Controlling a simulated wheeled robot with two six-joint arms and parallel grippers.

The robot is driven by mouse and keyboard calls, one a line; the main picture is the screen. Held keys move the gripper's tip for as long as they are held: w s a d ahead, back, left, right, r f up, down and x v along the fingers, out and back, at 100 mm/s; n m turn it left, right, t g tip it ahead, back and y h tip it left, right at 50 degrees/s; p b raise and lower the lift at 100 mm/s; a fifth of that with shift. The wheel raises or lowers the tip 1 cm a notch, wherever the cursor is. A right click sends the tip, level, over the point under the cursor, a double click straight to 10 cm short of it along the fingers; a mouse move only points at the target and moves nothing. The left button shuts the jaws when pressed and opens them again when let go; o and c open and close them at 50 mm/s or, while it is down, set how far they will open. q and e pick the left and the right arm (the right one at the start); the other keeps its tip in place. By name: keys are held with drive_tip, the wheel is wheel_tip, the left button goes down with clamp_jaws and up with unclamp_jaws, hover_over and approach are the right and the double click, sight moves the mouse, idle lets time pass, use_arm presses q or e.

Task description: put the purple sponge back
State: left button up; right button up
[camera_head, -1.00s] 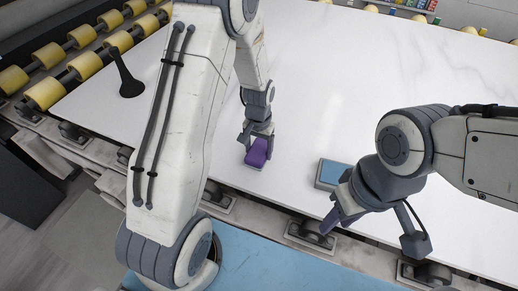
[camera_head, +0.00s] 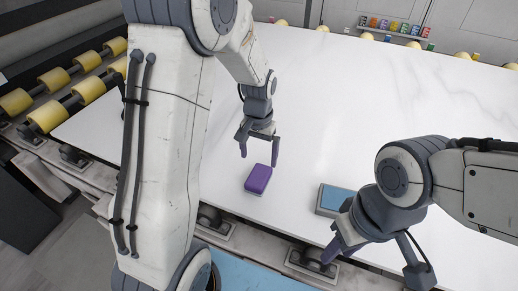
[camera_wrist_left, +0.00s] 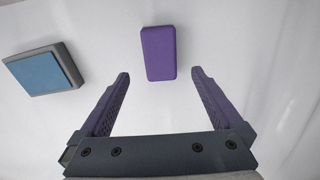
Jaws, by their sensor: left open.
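The purple sponge (camera_head: 258,179) lies on the white stone slab near its front edge. It also shows in the left wrist view (camera_wrist_left: 158,53), just beyond the fingertips and between their lines. My left gripper (camera_head: 258,152) is open and empty, raised above and behind the sponge, apart from it. Its two fingers show spread in the left wrist view (camera_wrist_left: 160,75). My right gripper (camera_head: 338,246) hangs at the slab's front edge, beside the blue-topped grey block; its jaws are partly hidden by its own wrist.
The blue-topped grey block (camera_head: 334,199) lies right of the sponge, close to my right gripper. Yellow rollers (camera_head: 48,114) line the left side. A row of small coloured items (camera_head: 390,25) stands at the back. The slab's middle is clear.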

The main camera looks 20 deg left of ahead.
use_arm(q)
drive_tip(key=s+d+r+m, duration=0.3)
drive_tip(key=s+d+r, duration=0.5)
drive_tip(key=s+d, duration=0.25)
drive_tip(key=s+d+r+m+h, duration=0.1)
drive_tip(key=s+d+m, duration=0.2)
drive_tip(key=s, duration=1)
drive_tip(key=shift+d+m, duration=0.35)
drive_tip(key=shift+m, duration=0.15)
